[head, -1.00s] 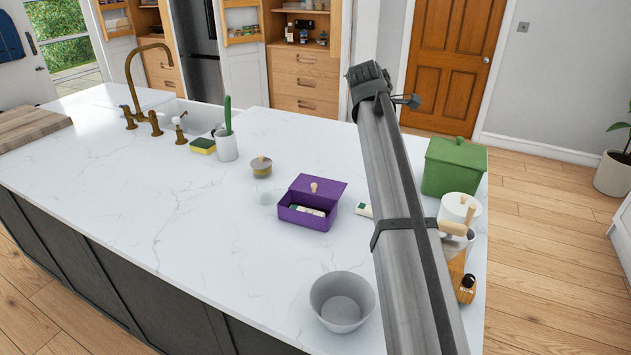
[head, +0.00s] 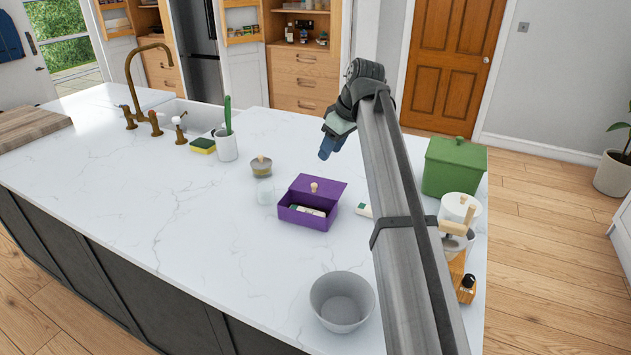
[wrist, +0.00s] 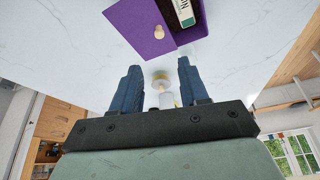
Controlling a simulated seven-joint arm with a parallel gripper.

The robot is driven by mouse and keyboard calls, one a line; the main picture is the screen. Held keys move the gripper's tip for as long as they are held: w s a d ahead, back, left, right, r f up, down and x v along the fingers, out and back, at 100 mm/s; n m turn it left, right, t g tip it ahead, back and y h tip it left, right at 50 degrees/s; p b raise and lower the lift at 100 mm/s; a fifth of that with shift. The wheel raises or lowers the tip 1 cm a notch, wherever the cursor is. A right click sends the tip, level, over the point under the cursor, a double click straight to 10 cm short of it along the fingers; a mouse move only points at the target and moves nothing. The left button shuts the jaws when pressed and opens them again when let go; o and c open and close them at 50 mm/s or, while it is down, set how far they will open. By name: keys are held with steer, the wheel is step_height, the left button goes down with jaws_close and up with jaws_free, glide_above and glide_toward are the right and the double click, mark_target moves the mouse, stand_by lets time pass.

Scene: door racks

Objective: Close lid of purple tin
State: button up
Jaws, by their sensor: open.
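The purple tin (head: 302,219) stands on the white worktop, with small white and green items inside. Its purple lid (head: 330,188) is open, raised at the back of the tin, with a pale wooden knob (head: 314,187). In the wrist view the lid (wrist: 132,22) and its knob (wrist: 159,32) show upside down at the top, beside the tin's dark inside. My gripper (head: 326,154) is above and behind the tin, apart from it. In the wrist view its blue fingers (wrist: 158,82) are spread with nothing between them; the lid lies beyond their tips.
A glass (head: 265,191) and a lidded jar (head: 261,167) stand left of the tin. A small white and green item (head: 364,210) lies to its right. A grey bowl (head: 342,301) is in front, a green box (head: 453,167) at right. The worktop's left middle is clear.

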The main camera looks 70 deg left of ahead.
mark_target(314, 184)
steer(key=x, duration=1.3)
steer(key=shift+f, duration=0.2)
jaws_close()
stand_by(0.4)
